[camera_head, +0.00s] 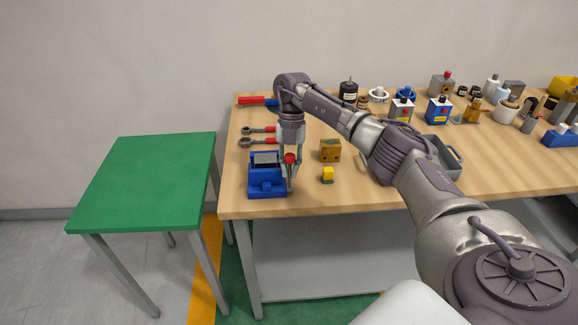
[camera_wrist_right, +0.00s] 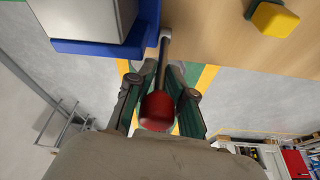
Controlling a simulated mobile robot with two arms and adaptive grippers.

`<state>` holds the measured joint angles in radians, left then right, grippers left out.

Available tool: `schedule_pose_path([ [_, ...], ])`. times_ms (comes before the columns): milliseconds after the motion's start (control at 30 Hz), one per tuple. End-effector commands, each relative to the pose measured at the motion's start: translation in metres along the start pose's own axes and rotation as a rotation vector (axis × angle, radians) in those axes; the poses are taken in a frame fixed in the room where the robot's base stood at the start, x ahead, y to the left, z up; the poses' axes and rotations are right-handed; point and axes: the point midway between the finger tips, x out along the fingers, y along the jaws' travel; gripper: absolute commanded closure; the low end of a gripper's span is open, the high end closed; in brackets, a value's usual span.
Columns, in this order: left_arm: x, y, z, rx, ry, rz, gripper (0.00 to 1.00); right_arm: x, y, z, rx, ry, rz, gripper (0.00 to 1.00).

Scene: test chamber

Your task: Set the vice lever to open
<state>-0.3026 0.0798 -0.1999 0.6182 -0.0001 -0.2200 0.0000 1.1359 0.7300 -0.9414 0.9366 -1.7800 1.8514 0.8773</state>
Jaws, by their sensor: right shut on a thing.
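The blue vice (camera_head: 267,187) stands near the left front corner of the wooden table, with a grey block (camera_head: 266,158) at its top. Its lever (camera_wrist_right: 165,62) is a dark rod with a red knob (camera_wrist_right: 157,111), also seen in the head view (camera_head: 290,158). My right gripper (camera_head: 291,176) points down at the vice's right side. In the wrist view its fingers (camera_wrist_right: 160,97) stand on both sides of the lever near the red knob and are shut on it. Part of the lever is hidden by the fingers in the head view. My left gripper is not in view.
Many parts stand at the back right. A green table (camera_head: 150,180) stands to the left with a bare top.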

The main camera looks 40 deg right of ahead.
Motion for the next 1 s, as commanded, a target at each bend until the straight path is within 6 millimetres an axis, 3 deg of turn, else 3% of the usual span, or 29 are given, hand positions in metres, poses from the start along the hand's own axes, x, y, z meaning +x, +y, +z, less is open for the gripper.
schedule_pose_path([
  [33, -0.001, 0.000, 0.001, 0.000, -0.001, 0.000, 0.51, -0.011, 0.001, 0.002, 0.003, -0.015, 0.017, 0.78],
  [133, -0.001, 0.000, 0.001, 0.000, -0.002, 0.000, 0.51, -0.011, 0.001, 0.002, 0.003, -0.016, 0.017, 0.65],
  [567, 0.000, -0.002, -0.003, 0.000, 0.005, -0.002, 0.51, -0.011, 0.001, 0.001, 0.001, -0.008, 0.008, 0.65],
  [1000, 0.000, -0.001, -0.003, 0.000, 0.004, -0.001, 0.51, -0.075, 0.001, 0.002, 0.002, -0.015, 0.016, 0.65],
])
